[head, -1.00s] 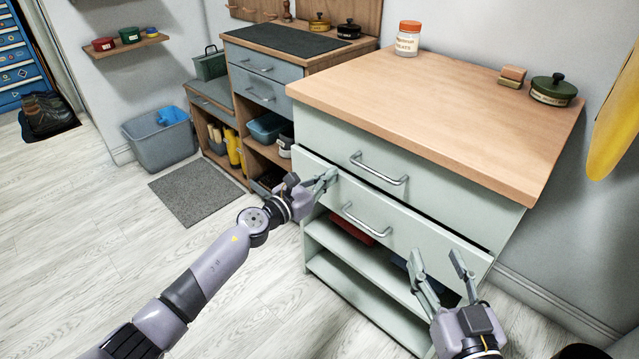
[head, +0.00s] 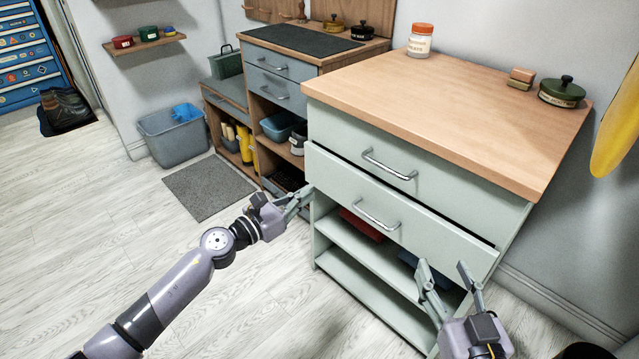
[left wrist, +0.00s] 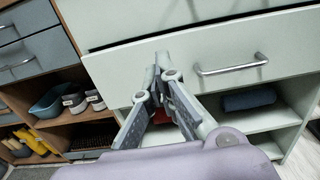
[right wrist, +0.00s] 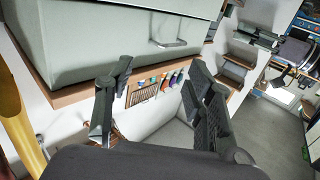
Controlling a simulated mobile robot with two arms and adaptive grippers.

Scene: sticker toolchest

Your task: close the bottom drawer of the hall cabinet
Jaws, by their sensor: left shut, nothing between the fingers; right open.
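The hall cabinet is pale green with a wooden top (head: 450,110). Its bottom drawer (head: 435,232) has a bar handle (head: 375,215) and stands out from the body, with a dark gap along its top edge. My left gripper (head: 308,192) is shut and empty by the drawer's left end; it shows in front of the lower drawer front in the left wrist view (left wrist: 160,62). Whether it touches the drawer I cannot tell. My right gripper (head: 448,266) is open and empty, in front of the drawer's right part. The top drawer (head: 425,165) looks flush.
Open shelves (head: 375,265) below the drawer hold a red item (head: 361,225) and a dark blue one. A wooden-framed unit (head: 270,75) stands left. Floor in front is clear.

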